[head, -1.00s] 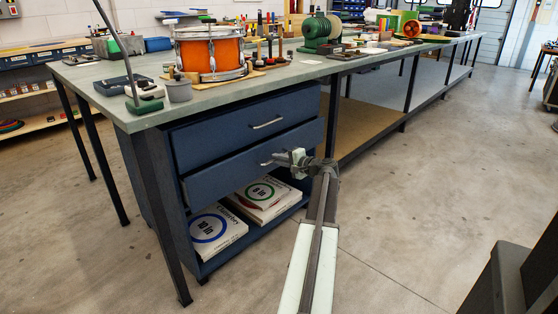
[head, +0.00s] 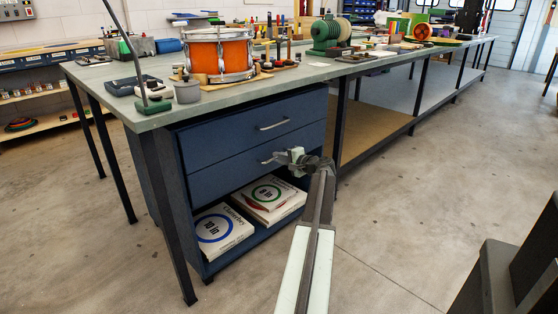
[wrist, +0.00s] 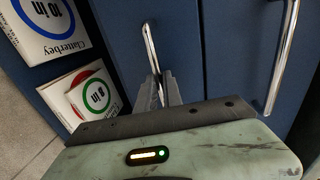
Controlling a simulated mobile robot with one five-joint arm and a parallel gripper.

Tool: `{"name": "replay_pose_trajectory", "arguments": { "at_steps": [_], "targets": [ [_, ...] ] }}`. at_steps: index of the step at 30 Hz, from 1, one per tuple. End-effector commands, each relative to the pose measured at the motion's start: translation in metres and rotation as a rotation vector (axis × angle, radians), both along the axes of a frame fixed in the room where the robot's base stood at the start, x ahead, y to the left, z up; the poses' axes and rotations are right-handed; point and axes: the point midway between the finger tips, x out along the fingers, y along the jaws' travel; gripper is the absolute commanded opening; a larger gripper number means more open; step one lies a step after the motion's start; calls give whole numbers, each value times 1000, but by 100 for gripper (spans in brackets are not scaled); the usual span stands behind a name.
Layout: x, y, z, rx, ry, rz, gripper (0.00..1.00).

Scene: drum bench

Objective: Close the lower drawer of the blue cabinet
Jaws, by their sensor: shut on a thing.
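The blue cabinet (head: 160,185) stands under the near end of the bench. Its lower drawer (head: 222,178) looks about level with the upper drawer (head: 225,143); I see no clear step between their fronts. My gripper (head: 274,160) is at the lower drawer's handle (head: 265,162). In the wrist view the two fingers (wrist: 162,92) are shut on the near end of that metal handle (wrist: 151,45). The upper drawer's handle (wrist: 283,55) shows to the right there, free of the gripper.
An open shelf below the drawers holds flat white boxes (head: 222,230) with coloured rings. A black bench leg (head: 168,220) stands left of the cabinet. An orange drum (head: 218,57) and tools cover the worktop (head: 110,72). The floor (head: 400,210) to the right is clear.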

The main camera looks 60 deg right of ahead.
Motion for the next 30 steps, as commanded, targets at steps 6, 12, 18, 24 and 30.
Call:
{"name": "replay_pose_trajectory", "arguments": {
  "at_steps": [6,12,18,24,30],
  "targets": [
    [1,1,1,3,-5,7,32],
    [-5,-3,1,2,-4,0,32],
    [-14,0,3,2,-3,-3,32],
    [-47,11,12,1,-4,-4,32],
    [-77,20,17,3,-4,-1,32]
  ]
}}
